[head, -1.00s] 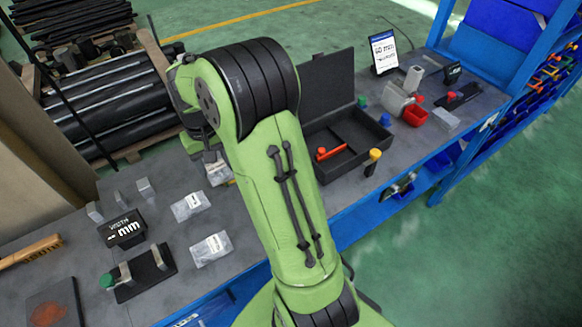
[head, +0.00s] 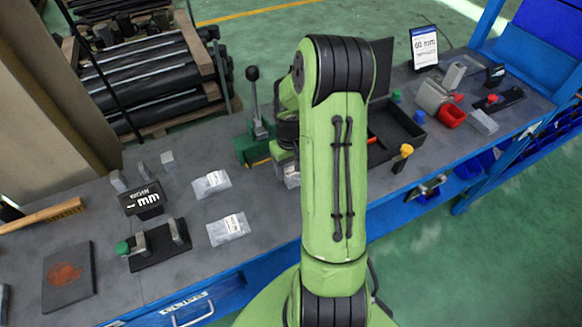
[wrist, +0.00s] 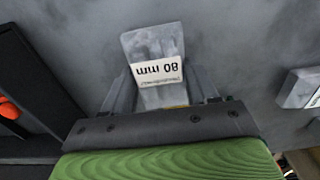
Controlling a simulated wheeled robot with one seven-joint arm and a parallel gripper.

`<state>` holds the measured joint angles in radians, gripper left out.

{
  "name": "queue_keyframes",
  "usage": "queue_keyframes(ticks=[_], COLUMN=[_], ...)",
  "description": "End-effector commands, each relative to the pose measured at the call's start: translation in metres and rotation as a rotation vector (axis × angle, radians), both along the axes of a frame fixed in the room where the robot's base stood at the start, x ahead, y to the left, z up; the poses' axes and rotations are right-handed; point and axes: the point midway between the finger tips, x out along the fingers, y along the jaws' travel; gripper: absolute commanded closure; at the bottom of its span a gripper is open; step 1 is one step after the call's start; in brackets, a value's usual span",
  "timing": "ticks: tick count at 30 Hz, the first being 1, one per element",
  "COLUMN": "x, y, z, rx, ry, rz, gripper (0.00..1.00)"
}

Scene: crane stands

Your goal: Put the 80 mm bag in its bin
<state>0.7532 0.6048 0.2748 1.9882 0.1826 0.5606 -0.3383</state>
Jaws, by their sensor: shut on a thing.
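The 80 mm bag (wrist: 156,52) is a clear bag with a white label reading "80 mm", upside down in the wrist view. My gripper (wrist: 163,92) is shut on it, with a grey finger on each side. In the head view my green arm hides most of my gripper; a clear bag (head: 291,177) shows just left of the arm, probably the held one. I cannot tell its height above the bench. Blue bins (head: 484,168) hang along the bench's front right side; I cannot tell which is the bag's.
Two other labelled bags (head: 212,184) (head: 229,230) lie on the bench left of my arm. A green lever tool (head: 254,143) stands behind them. A black open tray (head: 408,128) and a yellow-topped post (head: 402,158) are to the right. A tablet (head: 424,50) stands at the back.

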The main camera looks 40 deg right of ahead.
Motion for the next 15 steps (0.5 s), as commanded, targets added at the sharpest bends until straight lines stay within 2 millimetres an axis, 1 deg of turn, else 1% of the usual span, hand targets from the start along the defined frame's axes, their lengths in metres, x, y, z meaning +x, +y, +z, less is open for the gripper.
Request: queue_keyframes(ticks=[5, 9, 10, 14, 15], x=[0.0006, 0.0006, 0.0004, 0.0004, 0.0004], y=[-0.0004, -0.0004, -0.0003, -0.0003, -0.0002], z=[0.0016, -0.0033, -0.0024, -0.0018, -0.0017], rx=[-0.002, -0.002, -0.002, -0.002, -0.002], ry=[-0.003, -0.001, -0.001, -0.002, -0.002], rz=[0.0, 0.0, 0.0, 0.0, 0.0], gripper=[0.8, 0.8, 0.37, 0.17, 0.16])
